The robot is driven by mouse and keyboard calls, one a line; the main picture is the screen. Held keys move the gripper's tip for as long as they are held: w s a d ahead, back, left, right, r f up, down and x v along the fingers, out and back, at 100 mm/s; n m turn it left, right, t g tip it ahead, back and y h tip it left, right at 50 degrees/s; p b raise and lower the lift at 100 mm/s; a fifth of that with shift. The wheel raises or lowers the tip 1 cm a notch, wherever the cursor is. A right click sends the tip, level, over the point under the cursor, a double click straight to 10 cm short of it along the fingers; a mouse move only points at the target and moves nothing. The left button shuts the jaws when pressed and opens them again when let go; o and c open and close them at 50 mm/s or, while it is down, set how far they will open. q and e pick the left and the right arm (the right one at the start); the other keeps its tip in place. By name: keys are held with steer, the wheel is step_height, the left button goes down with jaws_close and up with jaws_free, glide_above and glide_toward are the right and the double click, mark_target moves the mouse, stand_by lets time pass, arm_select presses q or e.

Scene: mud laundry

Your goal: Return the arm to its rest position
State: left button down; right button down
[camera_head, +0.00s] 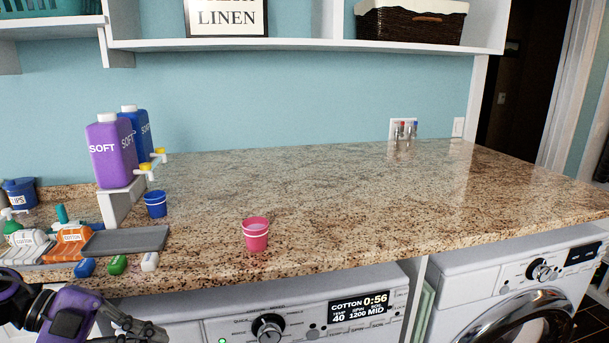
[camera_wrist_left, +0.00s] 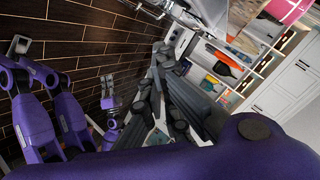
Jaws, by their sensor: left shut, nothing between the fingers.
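My left arm (camera_head: 62,312) comes in at the lower left of the head view, in front of the counter's front edge. Its dark left gripper (camera_head: 138,328) shows low beside the washer front, partly cut off by the frame. In the left wrist view, the left gripper (camera_wrist_left: 160,58) has its dark fingers together, with nothing held between them. Other purple arm parts of mine (camera_wrist_left: 40,125) stand at the left of that view; whether the right gripper's fingers are open there is too small to tell.
The granite counter (camera_head: 330,195) is mostly clear at centre and right. A pink cup (camera_head: 256,236) stands near its front edge, a blue cup (camera_head: 155,204) farther left. Purple (camera_head: 112,155) and blue (camera_head: 138,130) SOFT bottles sit on a stand. A washer (camera_head: 250,315) is below.

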arm_select(q)
steer(key=s+f+n+t+y+p, duration=0.1)
steer(key=s+f+n+t+y, duration=0.3)
steer(key=f+n, duration=0.5)
steer(key=s+f+n+t+y+p, duration=0.1)
steer(key=s+f+n+t+y, duration=0.2)
steer(key=f+n+t, duration=0.6)
steer(key=s+d+f+n+g+y, duration=0.2)
steer(key=s+d+f+n+g, duration=0.1)
steer(key=s+f, duration=0.5)
steer(key=s+d+f+n+g+y, duration=0.2)
steer(key=s+d+f+n+g, duration=0.1)
steer(key=s+d+f+g, duration=0.2)
steer(key=s+d+f, duration=0.2)
steer(key=s+f, duration=0.1)
steer(key=f, duration=0.1)
steer(key=shift+s+f, duration=0.25)
steer(key=shift+f, duration=0.1)
